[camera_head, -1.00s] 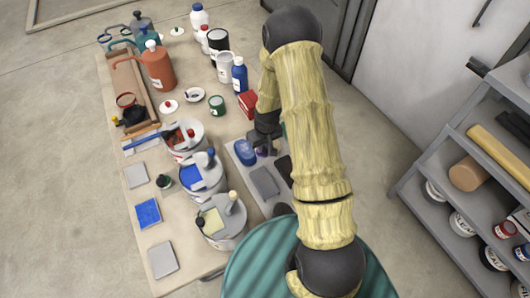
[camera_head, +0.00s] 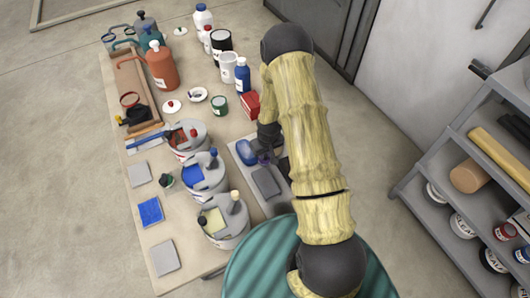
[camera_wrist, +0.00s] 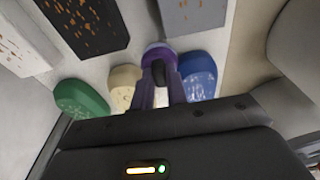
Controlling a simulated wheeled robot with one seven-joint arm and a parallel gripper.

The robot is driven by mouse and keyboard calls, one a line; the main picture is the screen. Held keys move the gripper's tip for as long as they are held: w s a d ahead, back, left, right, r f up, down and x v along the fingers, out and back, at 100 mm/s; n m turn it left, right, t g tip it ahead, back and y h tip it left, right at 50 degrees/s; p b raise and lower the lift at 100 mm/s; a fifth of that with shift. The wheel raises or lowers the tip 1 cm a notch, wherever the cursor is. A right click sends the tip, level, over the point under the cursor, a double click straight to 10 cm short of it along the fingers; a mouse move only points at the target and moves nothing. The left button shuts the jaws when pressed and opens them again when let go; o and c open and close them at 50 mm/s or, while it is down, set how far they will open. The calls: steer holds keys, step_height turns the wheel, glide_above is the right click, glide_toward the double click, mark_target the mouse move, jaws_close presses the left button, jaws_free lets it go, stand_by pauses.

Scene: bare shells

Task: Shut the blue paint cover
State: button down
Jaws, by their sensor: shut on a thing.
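The blue paint pot (camera_head: 205,186) stands in the middle of a row of three pots on the table. Blue shows in its top (camera_head: 194,173), beside a grey upright part with a blue tip; I cannot tell which part is its cover. My gripper (camera_head: 266,153) is to the right of that pot, low over a pale tray, partly hidden by my arm. In the wrist view my gripper (camera_wrist: 160,78) is shut on a purple rounded piece (camera_wrist: 153,48). A blue rounded piece (camera_wrist: 197,74) lies close beside it; cream (camera_wrist: 124,85) and green (camera_wrist: 82,99) pieces are on its other side.
A red-topped pot (camera_head: 186,146) and a yellow-topped pot (camera_head: 224,230) flank the blue one, with upright parts sticking up. A grey block (camera_head: 266,183) lies on the tray. Bottles and tins crowd the back of the table. A shelf unit (camera_head: 480,190) stands at the right.

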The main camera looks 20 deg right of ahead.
mark_target(267, 163)
steer(key=c, duration=1.4)
jaws_free()
step_height(267, 163, up, 12)
steer(key=s+b, duration=0.1)
steer(key=b, duration=0.1)
steer(key=shift+s+d, duration=0.15)
steer(key=shift+s, duration=0.25)
steer(key=s+a+r+m, duration=0.2)
steer(key=s+r, duration=1.2)
steer(key=s, duration=0.1)
steer(key=shift+s+a+r+t, duration=0.2)
steer(key=shift+a+r+t, duration=0.1)
steer(key=shift+r+t, duration=0.1)
jaws_close()
